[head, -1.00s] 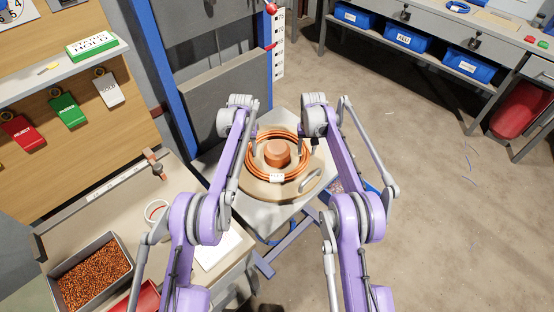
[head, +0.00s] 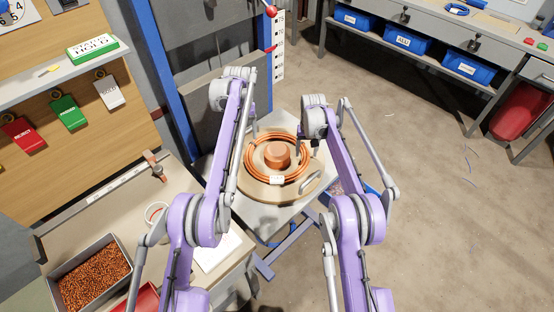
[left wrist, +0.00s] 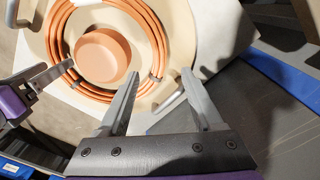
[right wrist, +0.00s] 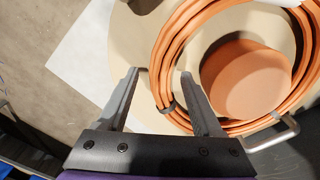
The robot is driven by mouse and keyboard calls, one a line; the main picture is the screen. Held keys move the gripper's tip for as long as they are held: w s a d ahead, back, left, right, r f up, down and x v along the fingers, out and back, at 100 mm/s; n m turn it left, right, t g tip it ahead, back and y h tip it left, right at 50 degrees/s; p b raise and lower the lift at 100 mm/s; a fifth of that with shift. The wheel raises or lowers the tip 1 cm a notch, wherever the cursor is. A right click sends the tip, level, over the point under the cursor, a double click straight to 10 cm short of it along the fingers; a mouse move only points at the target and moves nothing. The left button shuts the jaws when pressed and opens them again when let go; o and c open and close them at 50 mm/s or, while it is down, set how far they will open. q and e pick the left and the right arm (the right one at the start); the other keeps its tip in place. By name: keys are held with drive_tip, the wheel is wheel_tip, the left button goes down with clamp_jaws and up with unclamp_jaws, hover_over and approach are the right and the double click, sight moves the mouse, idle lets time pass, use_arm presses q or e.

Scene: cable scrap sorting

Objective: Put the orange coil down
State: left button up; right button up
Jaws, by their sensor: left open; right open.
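The orange coil (head: 256,174) lies flat on a round tan disc (head: 265,193), around a copper-coloured hub (head: 277,155). A white tag shows on its near side. My left gripper (head: 253,128) is open and empty, at the coil's far left. In the left wrist view the coil (left wrist: 157,38) lies beyond the open fingers (left wrist: 160,78). My right gripper (head: 312,141) is open at the coil's right side. In the right wrist view the coil's edge (right wrist: 160,62) shows just beyond the fingertips (right wrist: 160,76); I cannot tell whether they touch it.
The disc has a metal handle (head: 310,181) and sits on a pale stand top (head: 290,216). A bench at the left holds a tray of copper granules (head: 92,278) and a tape roll (head: 156,211). Blue bins (head: 410,40) line the far bench. Open floor lies to the right.

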use_arm(q)
drive_tip(key=shift+s+r, duration=0.1)
drive_tip(key=shift+r, duration=0.7)
use_arm(e)
wheel_tip(320, 180, up, 7)
drive_tip(key=shift+r, duration=0.2)
